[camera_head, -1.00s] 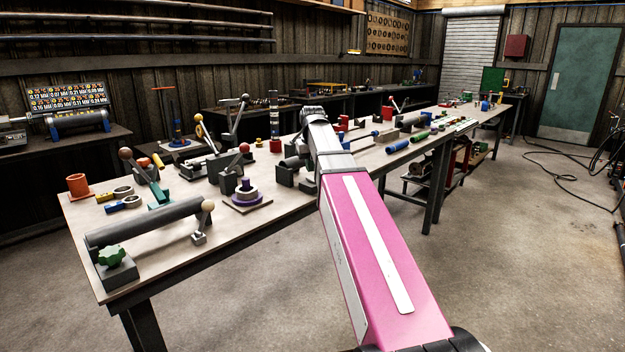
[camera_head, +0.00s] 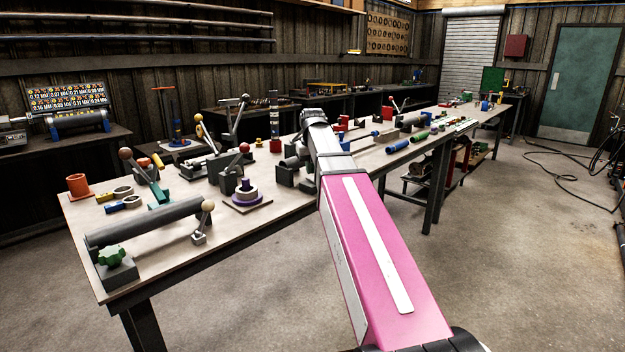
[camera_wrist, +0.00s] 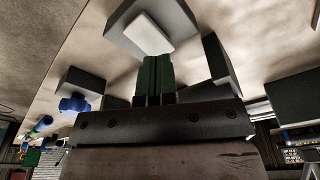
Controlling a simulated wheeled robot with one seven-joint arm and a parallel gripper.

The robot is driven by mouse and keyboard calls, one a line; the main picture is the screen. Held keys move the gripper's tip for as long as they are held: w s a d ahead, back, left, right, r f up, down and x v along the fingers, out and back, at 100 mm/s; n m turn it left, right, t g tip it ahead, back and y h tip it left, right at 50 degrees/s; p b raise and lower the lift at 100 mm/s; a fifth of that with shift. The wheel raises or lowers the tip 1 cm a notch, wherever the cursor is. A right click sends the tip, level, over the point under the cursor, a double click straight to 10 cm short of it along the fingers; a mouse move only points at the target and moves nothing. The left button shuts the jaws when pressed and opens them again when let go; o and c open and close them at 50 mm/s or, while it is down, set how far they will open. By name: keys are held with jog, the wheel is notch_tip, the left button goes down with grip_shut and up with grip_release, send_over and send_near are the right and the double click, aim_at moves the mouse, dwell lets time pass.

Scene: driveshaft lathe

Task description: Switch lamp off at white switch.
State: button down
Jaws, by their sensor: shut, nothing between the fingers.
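In the wrist view, a white switch plate (camera_wrist: 147,32) sits on a grey block (camera_wrist: 179,22) on the bench. My gripper (camera_wrist: 154,62) has its two dark green fingers together with nothing between them. The fingertips are right at the lower edge of the white plate; I cannot tell whether they touch it. In the head view, my pink and silver arm reaches over the bench, and its wrist hides the gripper and the switch. I cannot make out a lamp in either view.
The long workbench (camera_head: 245,222) carries many parts. Grey blocks stand close to the gripper in the wrist view, one at the right (camera_wrist: 220,60) and one at the left (camera_wrist: 82,84) with a blue knob (camera_wrist: 74,103). Open floor (camera_head: 500,240) lies right of the bench.

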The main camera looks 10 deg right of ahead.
aim_at(310, 177)
jog(key=shift+f, duration=0.75)
dwell(0.4)
jog(key=shift+r, duration=3.5)
